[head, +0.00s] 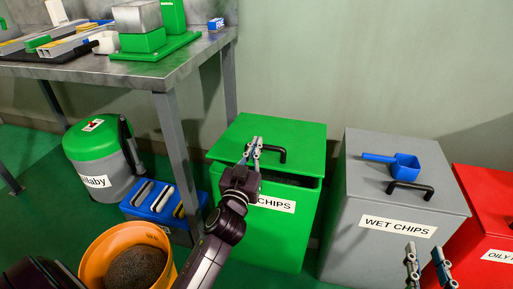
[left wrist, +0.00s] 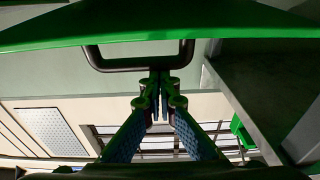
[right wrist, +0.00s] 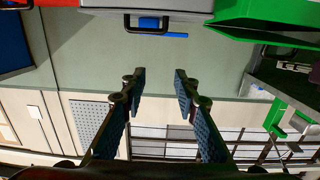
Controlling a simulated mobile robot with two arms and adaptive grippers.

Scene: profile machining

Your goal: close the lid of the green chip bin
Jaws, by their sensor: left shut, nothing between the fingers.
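The green chip bin (head: 270,232) stands on the floor at the centre of the head view. Its green lid (head: 290,136) lies over the top, with a dark gap showing under its front edge. A black handle (head: 270,154) is on the lid. My left gripper (head: 254,145) is shut and empty, in front of the lid at the handle's left part. In the left wrist view the handle (left wrist: 140,63) and lid (left wrist: 150,28) show just past the closed fingertips (left wrist: 160,80); contact cannot be told. My right gripper (head: 427,252) is open and empty, in front of the grey bin.
The grey WET CHIPS bin (head: 365,240) stands to the right with a blue scoop (head: 400,165) on its lid. A red bin (head: 490,235) is beyond it. A metal workbench (head: 130,70), an orange bucket (head: 105,247) and a blue caddy (head: 155,208) are on the left.

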